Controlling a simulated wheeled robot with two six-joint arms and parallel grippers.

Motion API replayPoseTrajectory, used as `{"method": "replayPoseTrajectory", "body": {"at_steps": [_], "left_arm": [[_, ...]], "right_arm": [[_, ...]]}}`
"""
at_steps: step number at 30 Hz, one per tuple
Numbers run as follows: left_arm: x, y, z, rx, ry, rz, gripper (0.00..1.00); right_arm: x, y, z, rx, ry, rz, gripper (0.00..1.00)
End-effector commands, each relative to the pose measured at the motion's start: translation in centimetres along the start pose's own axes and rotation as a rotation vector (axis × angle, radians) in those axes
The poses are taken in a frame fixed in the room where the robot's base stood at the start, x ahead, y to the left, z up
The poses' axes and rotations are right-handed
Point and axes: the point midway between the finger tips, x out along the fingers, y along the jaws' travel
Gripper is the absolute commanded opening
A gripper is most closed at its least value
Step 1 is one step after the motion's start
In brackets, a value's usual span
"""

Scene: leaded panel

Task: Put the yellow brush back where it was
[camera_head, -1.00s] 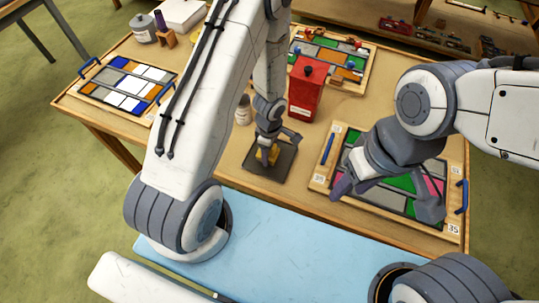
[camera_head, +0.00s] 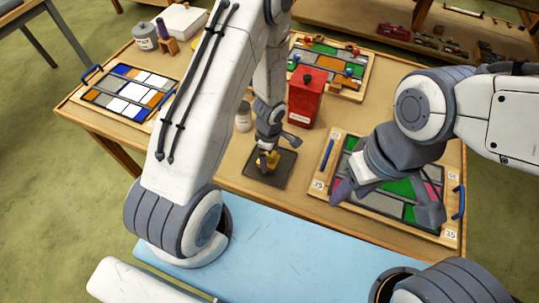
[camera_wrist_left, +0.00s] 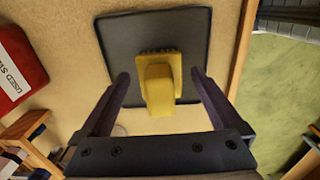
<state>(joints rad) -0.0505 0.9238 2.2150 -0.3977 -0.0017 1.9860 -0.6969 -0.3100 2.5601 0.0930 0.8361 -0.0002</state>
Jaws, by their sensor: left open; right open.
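The yellow brush (camera_head: 271,160) is on the dark square mat (camera_head: 256,178) near the front middle of the table. In the left wrist view the brush (camera_wrist_left: 159,82) stands between the fingers, over the dark mat (camera_wrist_left: 112,30). My left gripper (camera_head: 266,152) is just above the mat, and its two fingers (camera_wrist_left: 160,82) are apart, with gaps on both sides of the brush. My right gripper (camera_head: 388,200) is open and empty above the leaded panel (camera_head: 382,212) at the right. Its fingers hide part of that panel.
A red box (camera_head: 305,95) stands behind the mat, and a small pale bottle (camera_head: 243,116) stands left of my left gripper. Panels lie at the left (camera_head: 128,90) and back (camera_head: 335,62). A grey jar (camera_head: 145,36) stands at the back left. The table's front edge is close to the mat.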

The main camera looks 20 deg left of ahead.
Motion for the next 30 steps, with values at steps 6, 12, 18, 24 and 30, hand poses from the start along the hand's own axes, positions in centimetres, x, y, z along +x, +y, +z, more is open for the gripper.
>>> {"method": "replayPoseTrajectory", "body": {"at_steps": [6,12,18,24,30], "left_arm": [[-4.5,0.0,0.0,0.0,0.0,0.0,0.99],[-7.5,0.0,0.0,0.0,0.0,0.0,0.99],[-9.7,0.0,0.0,0.0,0.0,0.0,0.99],[-10.6,0.0,0.1,0.007,0.001,0.001,0.99],[-15.5,0.7,2.4,0.26,0.021,0.02,0.99]], "right_arm": [[-4.4,-0.3,-0.2,-0.006,0.0,0.0,0.5],[-7.5,-0.5,-0.4,-0.007,0.0,0.0,0.5],[-9.6,-0.7,-0.5,-0.005,0.0,0.0,0.5],[-10.3,-0.7,-0.6,-0.004,0.0,0.0,0.5],[-10.3,-0.7,-0.6,-0.003,0.0,0.0,0.5]]}}
